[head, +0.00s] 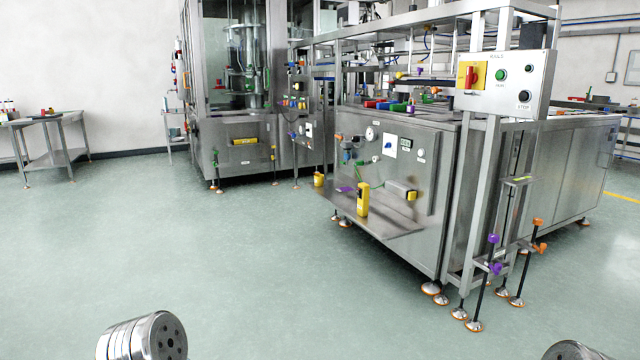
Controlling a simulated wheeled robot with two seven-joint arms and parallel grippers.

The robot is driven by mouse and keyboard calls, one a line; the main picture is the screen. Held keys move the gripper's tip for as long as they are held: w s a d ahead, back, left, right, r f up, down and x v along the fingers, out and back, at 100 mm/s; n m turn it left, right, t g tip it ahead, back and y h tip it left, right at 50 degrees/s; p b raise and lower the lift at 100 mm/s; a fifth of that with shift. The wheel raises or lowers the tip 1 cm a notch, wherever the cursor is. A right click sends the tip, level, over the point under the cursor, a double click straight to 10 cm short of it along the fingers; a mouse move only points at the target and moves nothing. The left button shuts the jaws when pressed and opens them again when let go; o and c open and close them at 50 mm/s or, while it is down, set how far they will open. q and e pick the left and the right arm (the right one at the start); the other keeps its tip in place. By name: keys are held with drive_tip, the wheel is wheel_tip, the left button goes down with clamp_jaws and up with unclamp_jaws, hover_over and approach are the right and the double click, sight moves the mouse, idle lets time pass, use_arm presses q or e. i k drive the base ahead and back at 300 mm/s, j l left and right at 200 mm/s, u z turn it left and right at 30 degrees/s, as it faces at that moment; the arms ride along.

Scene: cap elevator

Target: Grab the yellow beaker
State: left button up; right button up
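A small yellow cup-shaped thing (319,179), which looks like the yellow beaker, stands at the far left end of a metal shelf (395,222) on the front of the steel machine. It is small in the head view, so its details are unclear. A taller yellow block-like thing (362,199) stands upright nearer the shelf's front edge. Only rounded metal parts of my arms show at the bottom left and bottom right. Neither gripper is in view, and both arm parts are far from the shelf.
The steel machine (420,190) stands ahead with a control box (507,84) at its right corner. Thin legs with purple and orange knobs (493,239) stand at that corner. A glass-fronted cabinet (235,70) is behind. A metal table (45,125) is far left. The green floor (250,270) between is clear.

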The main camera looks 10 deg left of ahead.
sight(319, 178)
drive_tip(key=i+j+u, duration=0.35)
drive_tip(key=i, duration=0.2)
drive_tip(key=i+u, duration=0.3)
drive_tip(key=i, duration=0.3)
drive_tip(key=i+j+u, duration=0.1)
drive_tip(key=i, duration=1.9)
drive_tip(key=i+z, duration=0.4)
drive_tip(key=i+j+z, duration=0.25)
drive_tip(key=z, duration=0.15)
drive_tip(key=i+j+z, duration=0.75)
